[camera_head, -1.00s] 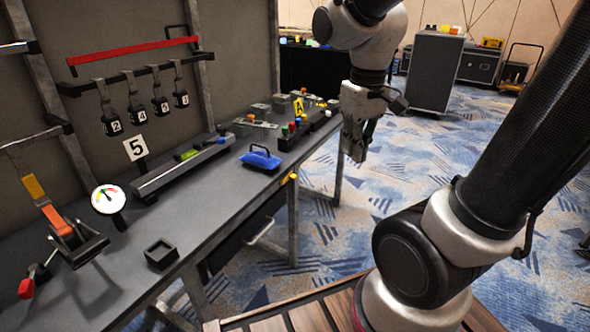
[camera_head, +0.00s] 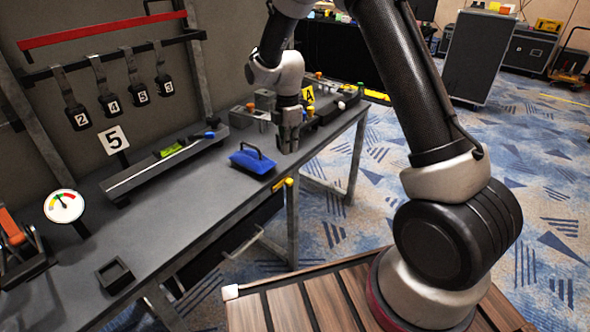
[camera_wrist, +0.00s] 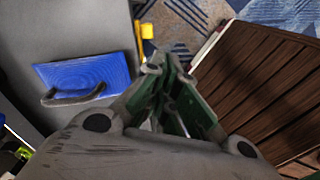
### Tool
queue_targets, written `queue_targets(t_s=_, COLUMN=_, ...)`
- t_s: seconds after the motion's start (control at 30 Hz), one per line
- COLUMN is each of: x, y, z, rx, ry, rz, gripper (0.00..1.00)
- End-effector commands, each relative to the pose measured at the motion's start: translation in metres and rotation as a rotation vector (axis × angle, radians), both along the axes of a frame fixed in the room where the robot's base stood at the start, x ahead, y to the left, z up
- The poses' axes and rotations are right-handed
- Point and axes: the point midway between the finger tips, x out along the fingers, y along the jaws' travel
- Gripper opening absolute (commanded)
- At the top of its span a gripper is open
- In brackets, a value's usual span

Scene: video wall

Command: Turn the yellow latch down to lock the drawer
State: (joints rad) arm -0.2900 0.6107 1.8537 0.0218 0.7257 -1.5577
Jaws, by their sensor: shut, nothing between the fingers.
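The yellow latch (camera_head: 282,184) sits at the table's front edge, by the right end of the drawer, and lies closer to level than upright in the head view. It also shows in the wrist view (camera_wrist: 146,31), beyond my fingertips. The dark drawer (camera_head: 232,236) with its pale bar handle (camera_head: 240,243) is under the tabletop; whether it is fully closed is hard to tell. My gripper (camera_head: 288,148) points down above the table edge, above the latch in the picture. In the wrist view my gripper (camera_wrist: 166,66) has its fingertips together with nothing between them, apart from the latch.
A blue block with a black handle (camera_head: 253,162) lies on the tabletop (camera_head: 190,225) just left of my gripper. A tool tray (camera_head: 165,165) and a small black box (camera_head: 114,275) are farther left. A table leg (camera_head: 293,225) stands below the latch.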

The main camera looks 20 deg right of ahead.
Motion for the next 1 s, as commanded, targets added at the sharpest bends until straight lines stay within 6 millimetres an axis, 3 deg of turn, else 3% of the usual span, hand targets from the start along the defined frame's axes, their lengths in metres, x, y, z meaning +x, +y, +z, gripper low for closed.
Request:
queue_targets(t_s=0.1, x=0.01, y=0.003, z=0.003, rx=0.015, ry=-0.03, rz=0.165, gripper=0.0)
queue_targets(t_s=0.3, x=0.012, y=0.004, z=0.003, rx=0.023, ry=-0.044, rz=0.338, gripper=0.0)
queue_targets(t_s=0.73, x=0.012, y=0.003, z=0.002, rx=0.024, ry=-0.043, rz=0.369, gripper=0.0)
queue_targets(t_s=0.87, x=0.011, y=0.003, z=-0.009, rx=0.023, ry=-0.04, rz=0.368, gripper=0.0)
queue_targets(t_s=1.0, x=0.011, y=0.004, z=-0.034, rx=0.023, ry=-0.038, rz=0.368, gripper=0.0)
